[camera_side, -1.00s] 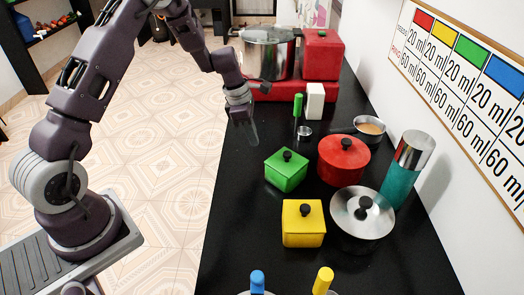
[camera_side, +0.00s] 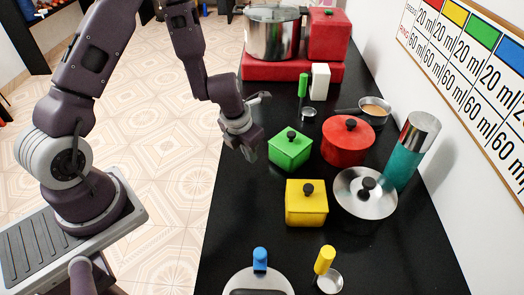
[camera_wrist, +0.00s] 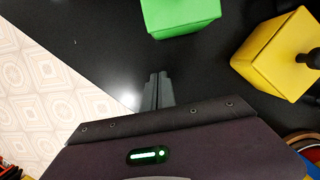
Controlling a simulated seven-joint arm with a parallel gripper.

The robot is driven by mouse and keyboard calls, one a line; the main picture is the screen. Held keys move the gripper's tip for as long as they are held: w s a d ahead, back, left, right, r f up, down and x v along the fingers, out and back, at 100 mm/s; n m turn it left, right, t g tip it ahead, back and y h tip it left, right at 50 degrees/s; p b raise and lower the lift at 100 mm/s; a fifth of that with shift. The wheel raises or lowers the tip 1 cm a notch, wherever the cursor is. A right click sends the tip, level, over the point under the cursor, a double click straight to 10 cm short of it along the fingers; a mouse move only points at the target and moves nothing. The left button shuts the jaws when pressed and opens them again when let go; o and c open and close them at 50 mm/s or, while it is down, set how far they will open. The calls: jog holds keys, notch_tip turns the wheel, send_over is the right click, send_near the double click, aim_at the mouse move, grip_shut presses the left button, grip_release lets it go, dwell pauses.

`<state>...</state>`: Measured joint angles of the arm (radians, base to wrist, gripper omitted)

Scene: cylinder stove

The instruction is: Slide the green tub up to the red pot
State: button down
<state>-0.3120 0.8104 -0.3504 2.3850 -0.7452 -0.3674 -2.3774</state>
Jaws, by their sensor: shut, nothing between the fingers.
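The green tub (camera_side: 289,152) is a square box with a green lid and black knob, on the black counter. The red pot (camera_side: 347,141) is round with a red lid and black knob, to the right of the tub, with a narrow gap between them. My gripper (camera_side: 250,154) is shut and empty, just left of the green tub. In the wrist view, the shut fingers (camera_wrist: 157,92) point toward the counter, and part of the green tub (camera_wrist: 180,16) shows ahead of them with a gap. The red pot is out of the wrist view.
A yellow tub (camera_side: 306,204) stands in front of the green tub, and a steel pot (camera_side: 364,198) with a lid in front of the red pot. A green-handled scoop (camera_side: 303,88) and white block (camera_side: 319,82) stand behind. The counter's left edge is near my gripper.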

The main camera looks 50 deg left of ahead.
aim_at(273, 143)
jog(key=x, duration=0.3)
jog(key=shift+w, duration=0.4)
jog(key=shift+w+a, duration=0.1)
jog(key=shift+w, duration=1.1)
jog(key=shift+w+r, duration=0.1)
jog(key=shift+w, duration=0.3)
jog(key=w, duration=0.4)
jog(key=shift+w+a, duration=0.2)
jog(key=shift+w, duration=0.05)
